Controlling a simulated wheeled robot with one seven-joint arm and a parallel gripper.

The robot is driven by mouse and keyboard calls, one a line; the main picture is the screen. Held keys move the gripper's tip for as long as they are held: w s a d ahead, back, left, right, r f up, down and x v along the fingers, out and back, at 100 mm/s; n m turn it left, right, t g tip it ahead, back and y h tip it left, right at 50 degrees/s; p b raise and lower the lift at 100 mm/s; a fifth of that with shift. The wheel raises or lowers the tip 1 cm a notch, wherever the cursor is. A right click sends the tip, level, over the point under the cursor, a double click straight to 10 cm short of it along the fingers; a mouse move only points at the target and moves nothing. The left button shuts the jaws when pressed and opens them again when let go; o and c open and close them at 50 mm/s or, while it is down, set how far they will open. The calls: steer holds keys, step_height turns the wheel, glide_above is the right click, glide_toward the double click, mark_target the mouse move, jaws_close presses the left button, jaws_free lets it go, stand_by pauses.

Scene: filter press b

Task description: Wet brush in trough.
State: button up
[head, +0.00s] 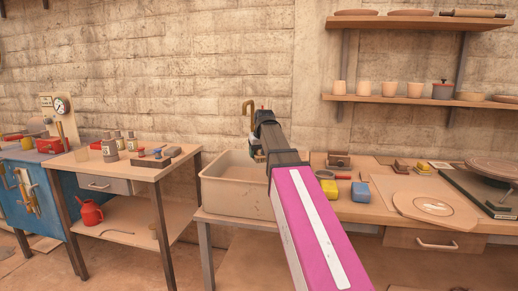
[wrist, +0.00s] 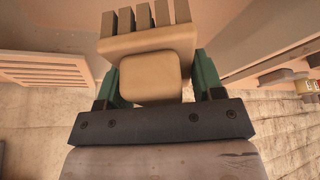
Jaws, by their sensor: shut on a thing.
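The trough (head: 236,205) is a beige open basin at the left end of the right-hand workbench. My gripper (head: 257,153) is over the trough's back right part in the head view, partly hidden behind my arm. In the wrist view my gripper (wrist: 155,78) has its green fingers shut on the tan block-shaped handle of the brush (wrist: 150,44). The brush's thick, separate bristle tufts point away from the gripper, toward the top of the picture. The brush is hidden in the head view, and I cannot tell whether it touches the trough.
A brass-coloured tap (head: 248,106) stands behind the trough, close to my gripper. The workbench (head: 378,207) to the right holds sponges, small blocks and a round board (head: 436,208). A wooden table (head: 126,174) with bottles stands left. Shelves (head: 425,101) with cups hang upper right.

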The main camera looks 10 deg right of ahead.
step_height(320, 180, down, 8)
steer(key=shift+f, duration=0.25)
stand_by(0.5)
stand_by(0.6)
steer(key=shift+r, duration=5.05)
steer(key=shift+r, duration=0.1)
steer(key=shift+r, duration=1.95)
